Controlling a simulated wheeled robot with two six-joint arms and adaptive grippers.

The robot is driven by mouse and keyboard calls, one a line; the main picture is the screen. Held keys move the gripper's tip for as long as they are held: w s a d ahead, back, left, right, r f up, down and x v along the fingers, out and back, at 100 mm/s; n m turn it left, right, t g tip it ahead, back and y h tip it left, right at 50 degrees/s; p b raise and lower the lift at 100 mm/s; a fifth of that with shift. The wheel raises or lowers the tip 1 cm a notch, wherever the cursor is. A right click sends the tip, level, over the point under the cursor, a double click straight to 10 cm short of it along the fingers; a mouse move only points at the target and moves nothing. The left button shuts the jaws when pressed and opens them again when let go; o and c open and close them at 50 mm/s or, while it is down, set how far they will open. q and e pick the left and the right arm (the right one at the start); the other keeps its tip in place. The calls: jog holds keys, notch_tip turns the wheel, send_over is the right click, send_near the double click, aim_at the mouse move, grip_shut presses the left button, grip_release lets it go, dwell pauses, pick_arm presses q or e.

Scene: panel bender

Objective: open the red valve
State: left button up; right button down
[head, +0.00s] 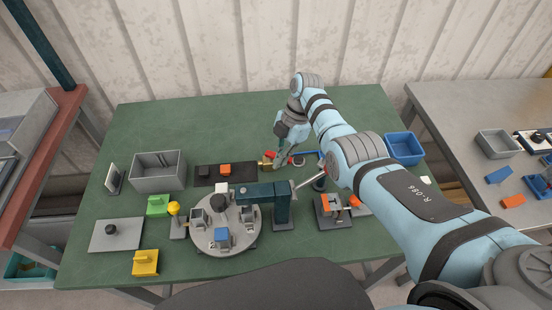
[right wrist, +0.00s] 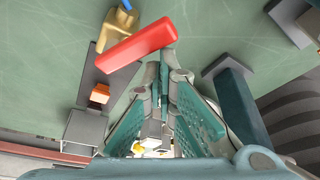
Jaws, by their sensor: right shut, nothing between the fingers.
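The red valve has a long red lever handle (right wrist: 140,46) and a brass body (right wrist: 116,32). In the right wrist view the lever slants across the upper middle, its right end higher. In the head view the brass body (head: 266,164) sits near the middle of the green table, and a little of the red lever (head: 282,160) shows beside my gripper. My right gripper (right wrist: 166,66) is shut and empty, its fingertips at the lever's right end; contact cannot be told. It also shows in the head view (head: 279,163). My left gripper is out of view.
A blue handle (head: 306,153) lies just right of the red valve. A dark mat with an orange block (head: 225,169) is to its left. A dark teal post and arm (head: 283,205) and a round turntable (head: 240,238) stand in front. The back left of the table is clear.

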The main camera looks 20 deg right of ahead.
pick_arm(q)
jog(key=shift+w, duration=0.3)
pick_arm(e)
jog(key=shift+w+d, duration=0.25)
jog(key=shift+d, duration=0.25)
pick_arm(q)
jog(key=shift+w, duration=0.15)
pick_arm(e)
jog(key=shift+w+d, duration=0.15)
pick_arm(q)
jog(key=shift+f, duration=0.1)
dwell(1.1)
pick_arm(e)
jog(key=shift+w+a+f+b, duration=0.15)
jog(key=shift+w+a+b, duration=0.1)
jog(key=shift+b, duration=0.45)
jog(key=shift+w+a+b, duration=0.3)
jog(key=shift+w+b, duration=0.05)
jog(key=shift+b, duration=0.65)
jog(key=shift+s+r+p, duration=0.1)
jog(key=shift+r+p, duration=0.1)
jog(key=shift+p, duration=0.15)
pick_arm(q)
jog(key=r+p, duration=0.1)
jog(key=p, duration=0.2)
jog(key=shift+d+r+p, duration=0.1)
jog(key=shift+p, duration=0.25)
pick_arm(e)
notch_tip(320, 180, up, 9)
jog(key=shift+s, duration=0.2)
